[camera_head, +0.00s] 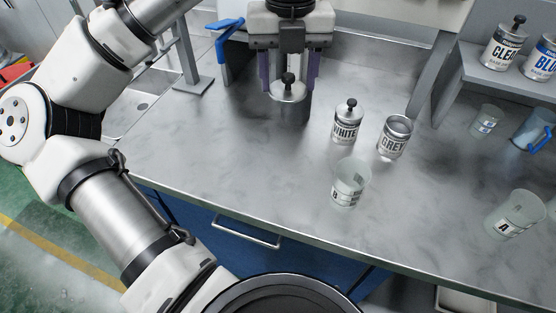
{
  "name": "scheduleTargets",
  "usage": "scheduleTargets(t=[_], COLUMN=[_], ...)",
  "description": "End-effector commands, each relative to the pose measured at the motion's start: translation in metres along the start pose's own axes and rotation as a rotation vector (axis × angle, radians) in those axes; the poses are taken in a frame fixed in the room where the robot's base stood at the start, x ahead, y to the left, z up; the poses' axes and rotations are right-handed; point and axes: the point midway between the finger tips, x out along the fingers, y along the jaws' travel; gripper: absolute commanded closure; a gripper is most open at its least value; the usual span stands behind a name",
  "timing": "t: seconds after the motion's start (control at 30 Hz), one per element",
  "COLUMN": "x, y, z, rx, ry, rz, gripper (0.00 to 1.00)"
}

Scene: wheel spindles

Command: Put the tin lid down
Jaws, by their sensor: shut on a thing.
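My gripper (289,82) is near the back left of the steel worktop, pointing down. It is shut on the tin lid (288,93), a round pale metal lid with a black knob upright in its middle. The lid is roughly level. A dark patch shows on the worktop just below it, and I cannot tell whether the lid touches the surface. The grey tin (393,139), labelled GREY, stands upright with its top uncovered, to the right of my gripper. The white tin (346,124), labelled WHITE, stands between them with its knobbed lid on.
A clear beaker marked B (349,184) stands in front of the tins. A beaker marked A (514,215) is at the right. CLEAR (502,45) and BLUE (543,60) tins stand on a raised shelf (485,72). The worktop (220,160) is bare at the left.

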Motion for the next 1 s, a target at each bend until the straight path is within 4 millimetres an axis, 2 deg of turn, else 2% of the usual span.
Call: scheduleTargets(t=[0.5,0.6,0.77,1.0], x=[0.128,0.145,0.158,0.189], y=[0.001,0.001,0.0,0.001], z=[-0.001,-0.001,-0.001,-0.001], rx=[0.0,0.0,0.0,0.0], ry=[0.004,0.003,0.001,0.002], rz=[0.002,0.0,0.0,0.001], gripper=[0.67,0.67,0.67,0.67])
